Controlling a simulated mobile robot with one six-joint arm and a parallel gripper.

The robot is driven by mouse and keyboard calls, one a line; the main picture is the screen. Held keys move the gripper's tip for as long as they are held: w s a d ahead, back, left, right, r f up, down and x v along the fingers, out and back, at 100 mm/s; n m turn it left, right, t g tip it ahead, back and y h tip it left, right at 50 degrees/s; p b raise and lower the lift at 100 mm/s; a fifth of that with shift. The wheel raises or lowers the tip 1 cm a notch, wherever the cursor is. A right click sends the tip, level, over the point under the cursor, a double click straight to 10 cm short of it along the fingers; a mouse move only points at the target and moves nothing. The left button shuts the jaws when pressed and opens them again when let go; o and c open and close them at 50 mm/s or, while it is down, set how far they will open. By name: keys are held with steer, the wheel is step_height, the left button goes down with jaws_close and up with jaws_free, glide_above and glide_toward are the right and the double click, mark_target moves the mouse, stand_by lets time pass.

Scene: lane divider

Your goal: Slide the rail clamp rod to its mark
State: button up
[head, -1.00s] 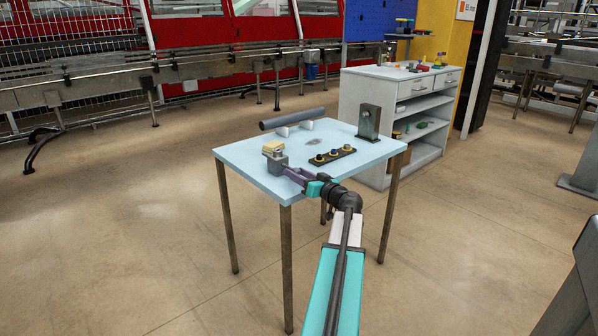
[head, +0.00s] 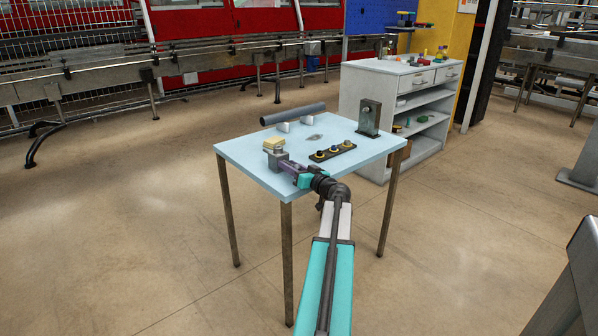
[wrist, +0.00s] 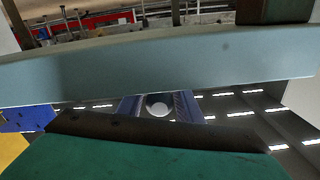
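A dark grey round rod (head: 292,115) lies on white supports (head: 284,127) along the back left of the light blue table (head: 240,150). A grey block (head: 279,163) with a yellow block (head: 273,144) above it is at the table's front left edge. I cannot tell which part is the rail clamp rod, and I make out no mark. My gripper (head: 284,165) is at the grey block; its fingers are too small to read. The wrist view shows the pale blue table edge (wrist: 160,70) close by, with a dark bar and green surface below it.
A dark strip with several yellow-ringed knobs (head: 333,152) lies right of my gripper. An upright dark bracket (head: 369,117) stands at the table's right. A grey shelf unit (head: 400,110) is behind the table at right. Floor left of the table is clear.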

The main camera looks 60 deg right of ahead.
steer(key=c, duration=0.7)
